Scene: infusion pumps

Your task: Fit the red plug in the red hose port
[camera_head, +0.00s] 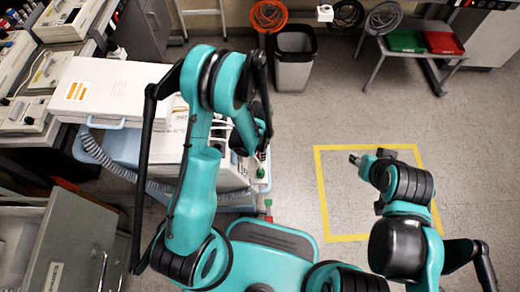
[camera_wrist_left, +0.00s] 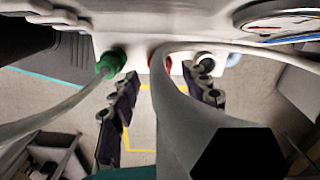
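In the left wrist view a thick grey hose (camera_wrist_left: 172,105) curves up to a pale panel (camera_wrist_left: 135,45). Red (camera_wrist_left: 168,66) shows at its upper end, mostly covered by the hose. I cannot tell the red plug from the red port there, nor whether they are joined. A green connector (camera_wrist_left: 110,63) with its own hose sits to the left. My left gripper (camera_wrist_left: 163,74) is open, its dark fingers apart on either side of the hose. In the head view it is largely hidden by my arm beside the pump cart. My right gripper (camera_head: 368,158) is over the floor, away from the cart.
The white equipment (camera_head: 110,90) stands on a blue-trimmed cart at left. A grey cabinet (camera_head: 75,245) is at lower left. A grey bin (camera_head: 294,58) and a small table with a green tray (camera_head: 406,41) and a red tray (camera_head: 444,43) stand behind. The yellow-outlined floor (camera_head: 345,205) is clear.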

